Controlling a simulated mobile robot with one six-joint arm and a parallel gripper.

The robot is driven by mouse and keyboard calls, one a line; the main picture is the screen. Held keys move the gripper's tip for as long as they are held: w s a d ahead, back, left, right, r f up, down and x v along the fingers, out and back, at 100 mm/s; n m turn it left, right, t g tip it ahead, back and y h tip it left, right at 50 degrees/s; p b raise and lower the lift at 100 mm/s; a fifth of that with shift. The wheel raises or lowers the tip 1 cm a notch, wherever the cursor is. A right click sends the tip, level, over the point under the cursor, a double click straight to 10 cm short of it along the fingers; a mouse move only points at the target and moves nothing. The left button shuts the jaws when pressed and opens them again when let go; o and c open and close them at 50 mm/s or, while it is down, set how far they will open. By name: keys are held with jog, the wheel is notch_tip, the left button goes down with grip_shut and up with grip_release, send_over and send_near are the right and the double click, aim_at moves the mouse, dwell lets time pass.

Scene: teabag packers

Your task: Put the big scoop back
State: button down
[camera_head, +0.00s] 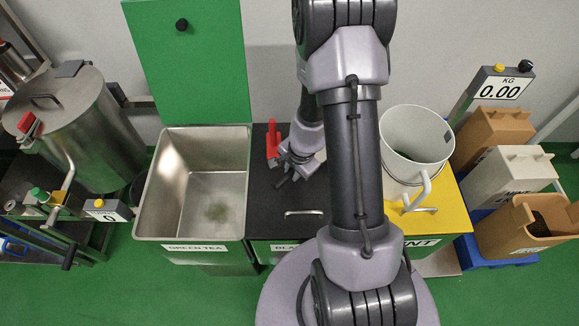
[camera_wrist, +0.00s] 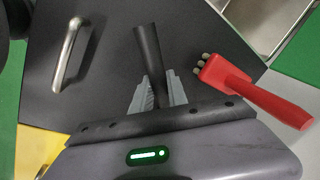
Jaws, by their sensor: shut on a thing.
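My gripper (camera_wrist: 156,90) is shut on a dark handle (camera_wrist: 148,48), which I take for the big scoop's. The handle sticks out past the fingertips, above or against the black lid; I cannot tell whether it touches. The scoop's head does not show clearly; the gripper body hides that end. In the head view my gripper (camera_head: 290,168) is low over the black lid (camera_head: 270,205), left of my arm, with a short dark piece of the handle (camera_head: 281,183) pointing down-left.
A red brush-like tool (camera_wrist: 252,92) lies beside the gripper; it also shows in the head view (camera_head: 271,140). The lid has a metal handle (camera_wrist: 70,52). An open green tea bin (camera_head: 245,200) stands left; a white bucket (camera_head: 405,125) stands right on a yellow lid (camera_head: 450,205).

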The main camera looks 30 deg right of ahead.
jog(key=shift+s+f, duration=0.1)
jog(key=shift+f, duration=0.8)
jog(key=shift+s+r, duration=0.35)
jog(key=shift+w+f, duration=0.1)
jog(key=shift+f, duration=0.15)
jog(key=c, duration=1.3)
grip_release()
jog(key=shift+r, duration=0.1)
